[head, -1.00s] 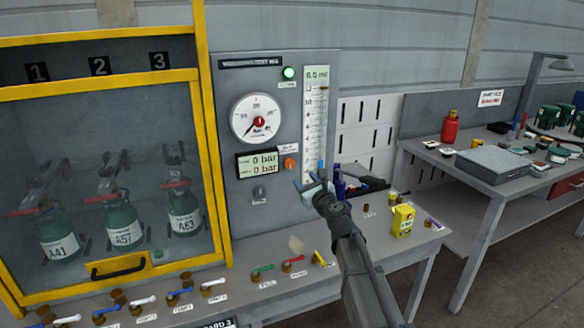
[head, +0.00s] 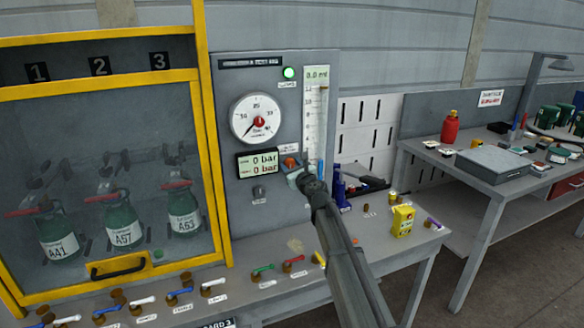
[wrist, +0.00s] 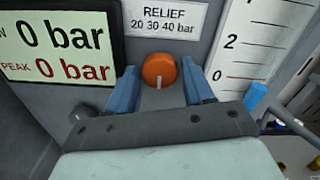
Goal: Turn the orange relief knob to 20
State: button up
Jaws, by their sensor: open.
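The orange relief knob (wrist: 159,71) sits on the grey panel under a label (wrist: 168,18) reading "RELIEF 20 30 40 bar". A pale pointer mark on the knob faces down in the wrist view. My gripper (wrist: 164,84) is open, its blue fingers on either side of the knob with visible gaps. I cannot tell how deep the fingers reach around it. In the head view the knob (head: 291,162) shows just above my gripper (head: 296,174), partly covered by it.
The display (head: 258,163) left of the knob reads 0 bar on both lines. A dial gauge (head: 257,118) is above it. A graduated column (head: 316,120) stands close on the right, with a blue piece (wrist: 256,96) near its base. Coloured valve levers line the bench below.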

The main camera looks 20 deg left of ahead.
jog(key=c, duration=0.8)
